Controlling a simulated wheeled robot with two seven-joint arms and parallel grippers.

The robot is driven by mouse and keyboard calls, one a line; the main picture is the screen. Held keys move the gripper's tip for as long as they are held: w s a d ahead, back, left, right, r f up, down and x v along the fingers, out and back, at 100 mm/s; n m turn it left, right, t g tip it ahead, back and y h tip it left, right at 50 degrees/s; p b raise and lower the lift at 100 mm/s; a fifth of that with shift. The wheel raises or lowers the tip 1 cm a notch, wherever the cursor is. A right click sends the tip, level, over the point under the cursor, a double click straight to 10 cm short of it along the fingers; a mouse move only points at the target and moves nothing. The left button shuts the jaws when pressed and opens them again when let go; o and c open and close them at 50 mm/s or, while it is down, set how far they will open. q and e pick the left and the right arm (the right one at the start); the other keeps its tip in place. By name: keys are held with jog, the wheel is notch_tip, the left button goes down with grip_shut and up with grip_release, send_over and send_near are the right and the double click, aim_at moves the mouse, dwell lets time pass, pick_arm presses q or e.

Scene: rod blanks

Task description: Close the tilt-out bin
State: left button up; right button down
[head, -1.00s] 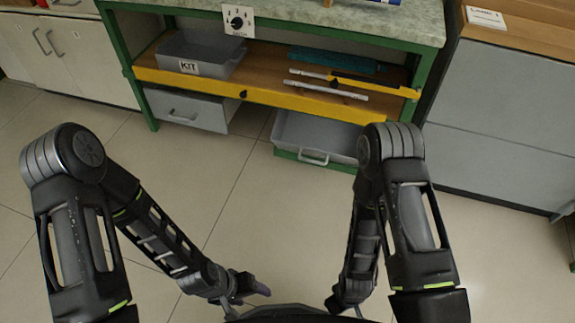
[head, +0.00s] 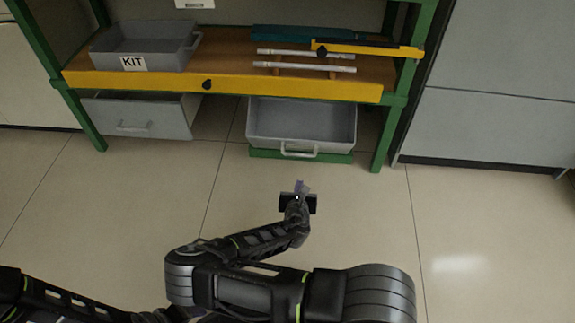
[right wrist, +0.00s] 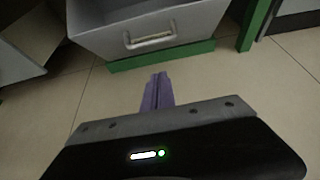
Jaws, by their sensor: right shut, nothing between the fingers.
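The tilt-out bin (head: 301,130) is a grey open-topped bin low under the right part of the workbench. It leans out, so its inside shows, and a handle (head: 299,151) is on its front. In the right wrist view the bin (right wrist: 105,40) is at the top, with its handle (right wrist: 150,40) just beyond my fingers. My right gripper (head: 301,187) is shut and empty, in front of and below the bin, apart from it. Its purple fingers (right wrist: 158,80) also show in the right wrist view. My left gripper is out of view.
A grey drawer (head: 138,117) with a handle sits under the bench at left. The shelf above has a yellow front edge (head: 225,86) and holds a KIT tray (head: 133,64) and rods (head: 305,68). Green legs (head: 387,135) flank the bin. The floor before it is clear.

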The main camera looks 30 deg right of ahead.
jog(key=shift+d, duration=0.1)
jog(key=w+r+b+x, duration=0.1)
jog(key=b+x, duration=0.4)
jog(key=x, duration=0.7)
jog(key=shift+w+d+r, duration=0.15)
jog(key=shift+d+r, duration=0.4)
